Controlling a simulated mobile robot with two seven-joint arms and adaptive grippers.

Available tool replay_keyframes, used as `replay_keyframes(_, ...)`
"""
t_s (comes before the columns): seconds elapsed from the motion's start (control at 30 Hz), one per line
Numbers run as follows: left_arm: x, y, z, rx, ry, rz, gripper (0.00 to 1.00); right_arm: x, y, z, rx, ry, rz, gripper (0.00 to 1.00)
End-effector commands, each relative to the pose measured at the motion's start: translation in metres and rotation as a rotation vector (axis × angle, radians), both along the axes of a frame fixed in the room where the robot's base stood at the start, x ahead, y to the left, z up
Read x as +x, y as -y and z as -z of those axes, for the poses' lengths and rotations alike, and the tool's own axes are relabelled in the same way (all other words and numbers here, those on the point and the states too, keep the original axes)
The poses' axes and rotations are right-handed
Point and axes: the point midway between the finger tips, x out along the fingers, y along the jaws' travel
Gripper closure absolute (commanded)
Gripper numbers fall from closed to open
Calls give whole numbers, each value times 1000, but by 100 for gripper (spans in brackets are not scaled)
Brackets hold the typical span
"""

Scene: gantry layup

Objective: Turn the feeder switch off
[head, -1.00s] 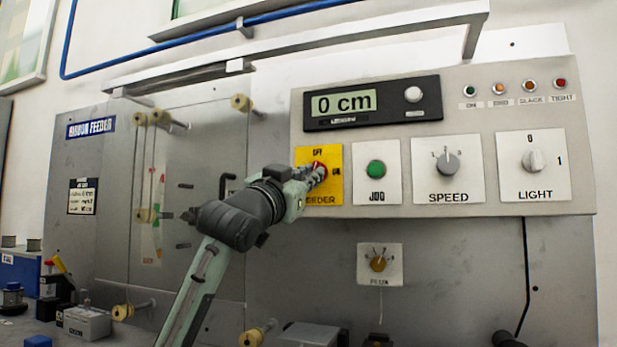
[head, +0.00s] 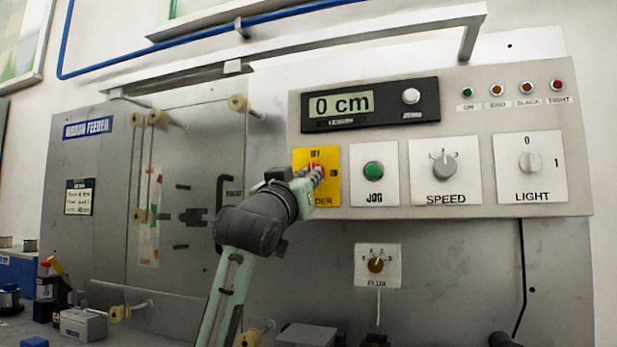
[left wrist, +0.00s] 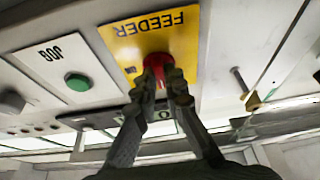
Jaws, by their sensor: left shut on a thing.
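The feeder switch is a red knob (left wrist: 156,62) on a yellow plate (head: 328,158) marked OFF at its top, left on the control panel. In the head view most of the knob is hidden behind my gripper. My left gripper (head: 316,174) is at the plate, its arm reaching up from below. In the left wrist view my left gripper (left wrist: 165,80) is shut on the red knob, with a finger on each side. That view shows the FEEDER label upside down. Which way the knob points cannot be told. My right gripper is not in view.
Right of the plate are the green JOG button (head: 373,170), the SPEED dial (head: 444,166) and the LIGHT switch (head: 530,162). The length display (head: 341,104) reads 0 cm above. A smaller dial (head: 376,264) sits below. Spools and guide rollers (head: 239,104) stand out at the left.

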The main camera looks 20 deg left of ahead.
Motion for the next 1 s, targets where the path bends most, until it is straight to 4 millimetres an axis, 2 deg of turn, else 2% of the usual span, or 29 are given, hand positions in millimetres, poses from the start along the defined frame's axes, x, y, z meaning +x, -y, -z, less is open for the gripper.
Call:
replay_keyframes(0.07, 0, 0, -1, -2, 1, 1, 100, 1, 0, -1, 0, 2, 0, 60)
replay_keyframes(0.1, 0, 0, -1, -2, 1, 1, 89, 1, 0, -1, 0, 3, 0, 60)
replay_keyframes(0.27, 0, 0, -1, -1, 1, 1, 69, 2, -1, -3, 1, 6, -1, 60)
replay_keyframes(0.53, 0, 0, 0, 0, 1, 1, 69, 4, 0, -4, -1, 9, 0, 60)
replay_keyframes(0.67, -7, 0, 3, 0, 0, 1, 69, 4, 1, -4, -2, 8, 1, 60)
replay_keyframes(0.77, -22, -1, 9, 0, 2, 1, 69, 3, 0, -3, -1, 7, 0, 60)
replay_keyframes(1.0, -70, -2, 29, 1, 2, 1, 69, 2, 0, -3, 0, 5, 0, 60)
